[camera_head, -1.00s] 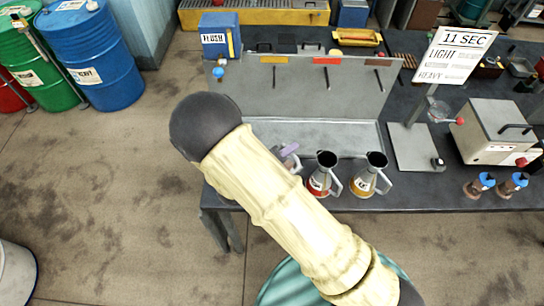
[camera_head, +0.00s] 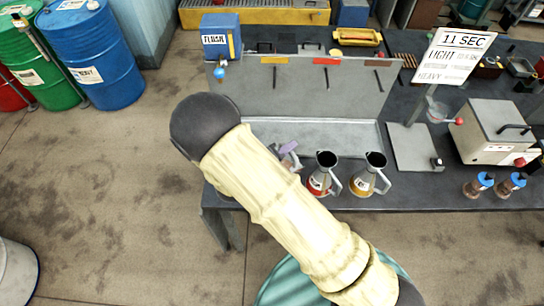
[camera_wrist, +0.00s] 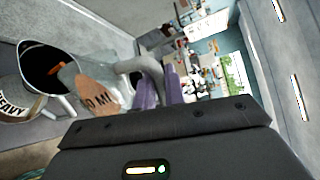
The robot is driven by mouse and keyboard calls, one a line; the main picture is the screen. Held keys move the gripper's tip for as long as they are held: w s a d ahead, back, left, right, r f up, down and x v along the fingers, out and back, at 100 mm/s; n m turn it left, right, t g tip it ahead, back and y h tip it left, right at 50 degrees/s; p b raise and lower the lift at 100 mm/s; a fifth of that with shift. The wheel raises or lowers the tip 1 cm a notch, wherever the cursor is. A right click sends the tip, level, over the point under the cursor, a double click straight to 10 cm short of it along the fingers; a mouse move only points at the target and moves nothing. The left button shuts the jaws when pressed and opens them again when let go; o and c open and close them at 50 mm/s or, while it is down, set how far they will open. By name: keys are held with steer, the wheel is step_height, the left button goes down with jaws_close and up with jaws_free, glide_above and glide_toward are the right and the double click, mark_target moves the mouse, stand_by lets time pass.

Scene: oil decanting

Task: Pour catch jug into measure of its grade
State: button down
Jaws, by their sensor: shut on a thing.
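My gripper (camera_wrist: 160,88) shows purple fingers in the wrist view, shut on the grey handle of the catch jug (camera_wrist: 118,70). A red-banded measure (camera_head: 320,181) and a yellow-banded measure (camera_head: 364,182) stand upright to the right of my gripper.
A sign reading 11 SEC, with LIGHT and HEAVY rows (camera_head: 452,57), stands on the bench's right. A grey tray (camera_head: 320,135) with a back panel lies behind the measures. A blue FLUSH container (camera_head: 220,38) is at back left. A boxy machine (camera_head: 497,130) is at right.

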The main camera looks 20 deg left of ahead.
steer(key=shift+w+a+r+n, duration=0.5)
steer(key=shift+a+n, duration=0.2)
steer(key=shift+n, duration=0.1)
stand_by(0.9)
steer(key=shift+s+d+f+m, duration=0.2)
steer(key=shift+d+f+m, duration=0.1)
steer(key=shift+d, duration=0.05)
steer(key=shift+s+d+f+m+b, duration=0.55)
steer(key=shift+d+f+m+b, duration=0.25)
steer(key=shift+b, duration=0.4)
steer(key=shift+s+d+r+m, duration=0.2)
steer(key=shift+d+r+m, duration=0.05)
steer(key=shift+r+m, duration=0.15)
steer(key=shift+d, duration=0.1)
